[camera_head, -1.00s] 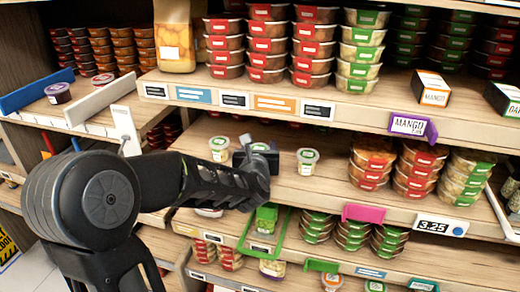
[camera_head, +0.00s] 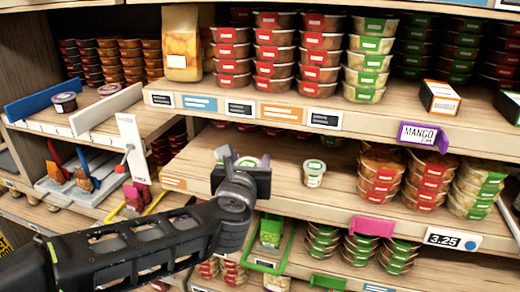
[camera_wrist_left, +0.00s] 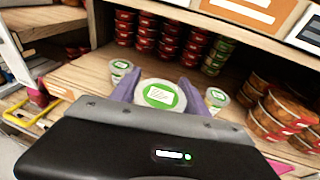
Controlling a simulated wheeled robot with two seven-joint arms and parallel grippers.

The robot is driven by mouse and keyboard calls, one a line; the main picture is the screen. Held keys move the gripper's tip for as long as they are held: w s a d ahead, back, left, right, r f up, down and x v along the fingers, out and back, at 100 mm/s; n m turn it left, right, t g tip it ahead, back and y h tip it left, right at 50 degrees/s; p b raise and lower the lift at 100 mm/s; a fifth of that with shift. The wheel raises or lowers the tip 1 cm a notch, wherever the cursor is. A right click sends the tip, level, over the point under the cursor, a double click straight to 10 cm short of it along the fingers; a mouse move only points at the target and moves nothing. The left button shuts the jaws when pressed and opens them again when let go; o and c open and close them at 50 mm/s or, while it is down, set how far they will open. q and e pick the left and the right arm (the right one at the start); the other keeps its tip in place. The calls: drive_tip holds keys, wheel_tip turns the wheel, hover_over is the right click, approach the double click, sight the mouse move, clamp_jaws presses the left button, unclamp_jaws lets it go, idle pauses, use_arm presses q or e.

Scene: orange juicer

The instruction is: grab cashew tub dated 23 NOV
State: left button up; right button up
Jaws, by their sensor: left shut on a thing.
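My left gripper (camera_wrist_left: 160,98) is shut on a small clear tub (camera_wrist_left: 158,94) with a green and white lid label, held between its purple fingers. In the head view the wrist of my left arm hides most of this tub. A similar tub stands on the shelf to its right (camera_wrist_left: 216,98), clear of the gripper; it also shows in the head view (camera_head: 314,173). Another similar tub (camera_wrist_left: 121,69) stands to the left and a little farther back. The dates on the lids are too small to read. My right gripper is not in view.
The middle shelf (camera_head: 285,190) has bare wood around the small tubs. Stacked red-label tubs (camera_wrist_left: 270,115) stand on its right side. The upper shelf edge (camera_head: 290,112) overhangs the tubs. A green frame (camera_head: 263,266) hangs below the shelf.

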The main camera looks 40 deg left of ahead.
use_arm(q)
drive_tip(key=s+b, duration=0.1)
drive_tip(key=s+d+b, duration=0.1)
drive_tip(key=s, duration=0.1)
drive_tip(key=s+b, duration=0.1)
drive_tip(key=s, duration=0.1)
drive_tip(key=shift+d+f, duration=0.15)
drive_tip(key=shift+d, duration=0.15)
drive_tip(key=shift+b+v, duration=0.4)
drive_tip(key=shift+v, duration=0.5)
drive_tip(key=shift+a+f, duration=0.1)
